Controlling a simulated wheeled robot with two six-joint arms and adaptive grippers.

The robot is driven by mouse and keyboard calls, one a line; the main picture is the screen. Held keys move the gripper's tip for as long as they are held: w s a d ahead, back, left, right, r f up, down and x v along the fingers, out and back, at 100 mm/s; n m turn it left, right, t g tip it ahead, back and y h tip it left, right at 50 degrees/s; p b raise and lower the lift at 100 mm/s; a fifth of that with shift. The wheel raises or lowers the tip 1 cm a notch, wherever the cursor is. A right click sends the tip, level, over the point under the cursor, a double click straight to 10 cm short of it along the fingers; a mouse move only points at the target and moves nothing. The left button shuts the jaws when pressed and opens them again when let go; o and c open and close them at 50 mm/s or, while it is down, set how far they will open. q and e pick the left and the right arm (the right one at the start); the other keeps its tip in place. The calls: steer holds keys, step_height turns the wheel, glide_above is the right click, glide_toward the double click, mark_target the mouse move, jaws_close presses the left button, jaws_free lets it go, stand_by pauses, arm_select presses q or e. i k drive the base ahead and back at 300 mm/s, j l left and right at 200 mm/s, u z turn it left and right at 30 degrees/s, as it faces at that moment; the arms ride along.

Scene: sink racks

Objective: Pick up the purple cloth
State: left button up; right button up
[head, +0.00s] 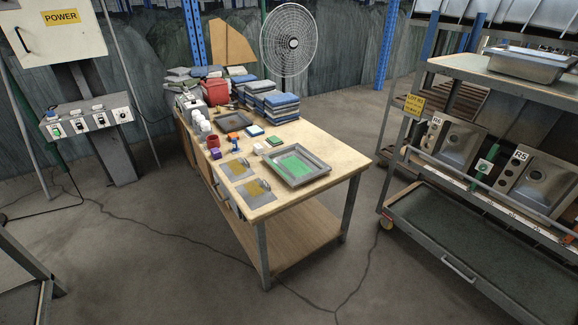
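A small purple item (216,154) lies on the wooden-topped table (335,158), near its left edge. It is too small to tell whether it is a folded cloth or a block. No other purple thing stands out. Stacks of folded blue and grey cloths (281,103) lie toward the back of the table. Neither of my grippers shows in the head view.
Near the purple item are a dark red cup (213,142) and an orange tool (235,136). A grey tray (318,173) with a green sheet lies at the table's right. A rack with sinks (455,144) stands at right. Floor in front is clear.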

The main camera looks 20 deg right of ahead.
mark_target(216, 154)
steer(key=u, duration=0.85)
steer(key=i, duration=5.1)
steer(key=z, duration=2.65)
